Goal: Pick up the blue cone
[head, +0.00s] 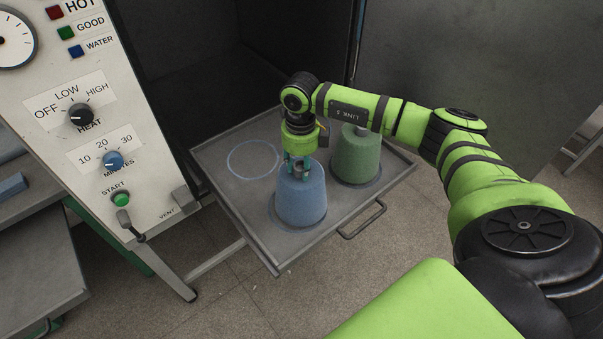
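The blue cone (301,196) stands upright on the grey pull-out tray (240,209), inside a pale ring mark. My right gripper (297,168) points down at the top of this cone, with its fingers at the cone's narrow tube end. I cannot tell whether the fingers are closed on the tube or only beside it. The cone's base appears to rest on the tray. My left gripper is not in view.
A green cone (356,158) stands close behind and right of the blue one, partly under my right arm. An empty ring mark (252,160) lies at the tray's left. The tray has a front handle (362,221). A control panel (85,100) stands left.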

